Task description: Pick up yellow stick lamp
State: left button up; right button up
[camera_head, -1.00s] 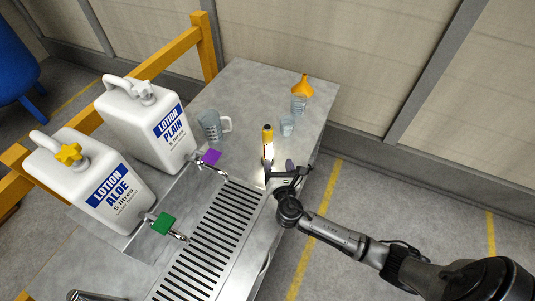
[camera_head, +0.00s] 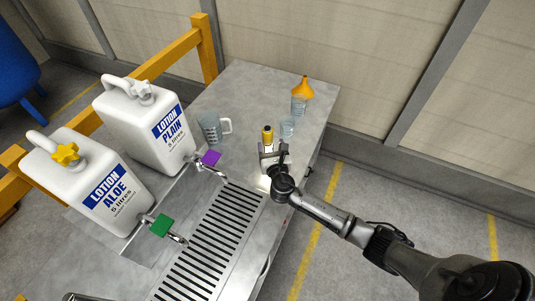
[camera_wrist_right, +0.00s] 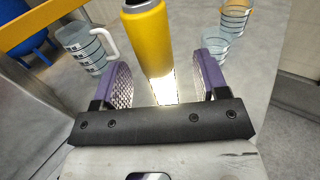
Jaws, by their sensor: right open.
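The yellow stick lamp (camera_head: 267,134) stands upright on the grey metal bench, with a dark cap on top and a glowing white lower part. It also shows in the right wrist view (camera_wrist_right: 150,42), between the two purple-backed finger pads. My right gripper (camera_head: 270,155) is open, with a finger on each side of the lamp. In the wrist view, gaps show between the lamp and both pads. My right arm hides the lamp's foot in the head view. At the lower left edge of the head view a small metallic part shows; I cannot tell what it is.
A measuring jug (camera_head: 211,127) stands left of the lamp. A small beaker (camera_head: 287,127), a larger beaker (camera_head: 299,105) and an orange funnel (camera_head: 302,87) stand behind it to the right. Two lotion canisters (camera_head: 147,125) with taps stand left of the drain grate (camera_head: 215,240).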

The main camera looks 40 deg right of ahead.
jog(key=shift+a+f+b+x, duration=0.1)
jog(key=shift+b+x, duration=0.2)
jog(key=shift+x, duration=1)
jog(key=shift+a+f+b+x, duration=0.1)
jog(key=shift+b+x, duration=0.15)
jog(key=shift+x, duration=1.05)
jog(key=shift+w, duration=0.15)
jog(key=shift+c, duration=0.4)
grip_shut()
jog(key=shift+r, duration=0.1)
